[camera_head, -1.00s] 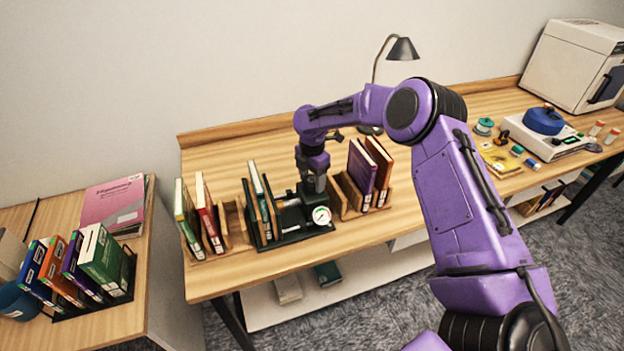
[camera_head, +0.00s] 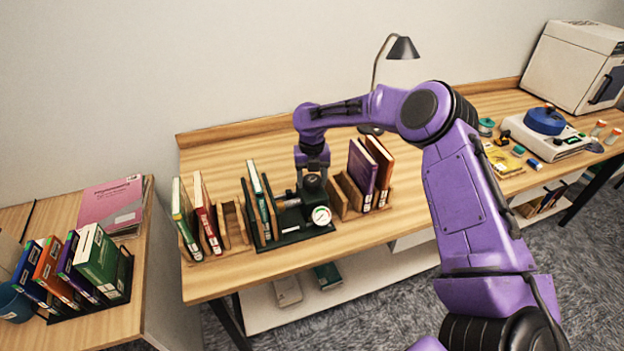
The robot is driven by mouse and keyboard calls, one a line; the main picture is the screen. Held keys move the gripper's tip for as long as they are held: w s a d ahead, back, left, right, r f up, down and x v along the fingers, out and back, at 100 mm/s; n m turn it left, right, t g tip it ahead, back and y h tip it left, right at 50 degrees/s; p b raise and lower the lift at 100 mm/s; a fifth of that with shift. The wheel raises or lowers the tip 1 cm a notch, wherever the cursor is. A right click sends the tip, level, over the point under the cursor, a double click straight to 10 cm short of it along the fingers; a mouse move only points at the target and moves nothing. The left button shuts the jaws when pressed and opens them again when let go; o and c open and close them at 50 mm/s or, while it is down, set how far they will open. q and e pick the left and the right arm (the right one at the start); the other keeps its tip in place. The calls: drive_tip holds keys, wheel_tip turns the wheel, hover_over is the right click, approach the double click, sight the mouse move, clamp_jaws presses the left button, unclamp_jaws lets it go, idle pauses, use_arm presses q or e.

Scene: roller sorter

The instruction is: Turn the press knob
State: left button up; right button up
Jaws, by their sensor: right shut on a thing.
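The press (camera_head: 292,238) is a dark frame with a round white gauge (camera_head: 321,216), standing on the wooden desk between book racks. Books stand upright in its left part. My right gripper (camera_head: 313,180) points down from above onto the press, just behind the gauge. It is shut on the press's dark knob (camera_head: 314,186), which the gripper partly hides. My left gripper is not in view.
Wooden racks with books stand close on both sides, with a red book (camera_head: 206,214) at left and a purple book (camera_head: 361,172) at right. A desk lamp (camera_head: 403,48) stands behind my arm. The desk's front strip is clear.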

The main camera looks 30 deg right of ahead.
drive_tip(key=n, duration=0.4)
drive_tip(key=shift+s+f+n+b, duration=0.15)
drive_tip(key=shift+f+n+b, duration=0.15)
drive_tip(key=shift+b, duration=0.1)
drive_tip(key=n+b, duration=0.1)
drive_tip(key=n, duration=0.1)
drive_tip(key=shift+n, duration=0.3)
drive_tip(key=n+b, duration=0.2)
drive_tip(key=b, duration=0.3)
drive_tip(key=f+n+b, duration=0.1)
drive_tip(key=n+b, duration=0.2)
drive_tip(key=b, duration=0.2)
drive_tip(key=shift+f+n, duration=0.2)
drive_tip(key=shift+n, duration=0.1)
drive_tip(key=n+b, duration=0.2)
drive_tip(key=b, duration=0.3)
drive_tip(key=n+b, duration=0.2)
drive_tip(key=b, duration=0.3)
drive_tip(key=shift+r, duration=0.3)
drive_tip(key=shift+r+n+b, duration=0.2)
drive_tip(key=shift+n+b, duration=0.1)
drive_tip(key=shift+n, duration=0.3)
drive_tip(key=shift+r+n, duration=0.25)
drive_tip(key=shift+n, duration=0.45)
drive_tip(key=shift+r+n, duration=0.15)
drive_tip(key=shift+n, duration=0.55)
